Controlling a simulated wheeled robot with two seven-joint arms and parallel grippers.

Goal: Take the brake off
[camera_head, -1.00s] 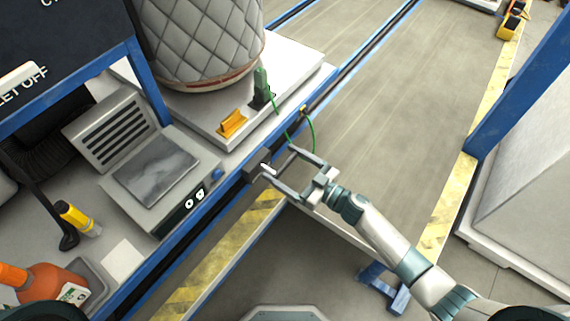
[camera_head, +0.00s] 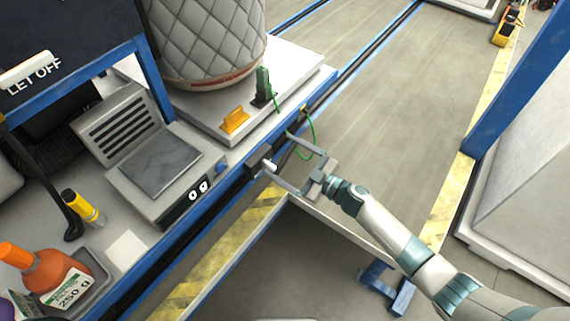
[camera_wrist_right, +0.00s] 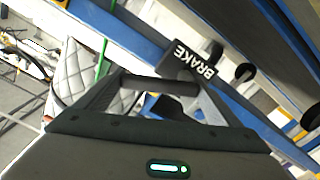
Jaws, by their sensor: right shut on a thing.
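The brake (camera_head: 260,160) is a small dark block with a short light-tipped lever on the blue rail at the bench's front edge. In the right wrist view, the dark block with white BRAKE lettering (camera_wrist_right: 195,60) lies just beyond the fingers. My right gripper (camera_head: 284,162) is at the brake, its two fingers either side of the lever. In the right wrist view, a dark bar (camera_wrist_right: 160,85) spans between the fingers of my right gripper (camera_wrist_right: 155,92), and it is shut on this brake lever. My left gripper is not in view.
A green cord (camera_head: 312,138) hangs close beside the right fingers. The bench holds a scale (camera_head: 160,165), an orange bottle (camera_head: 48,272), a yellow block (camera_head: 234,120) and a quilted grey drum (camera_head: 205,40). The floor to the right is open up to the blue post.

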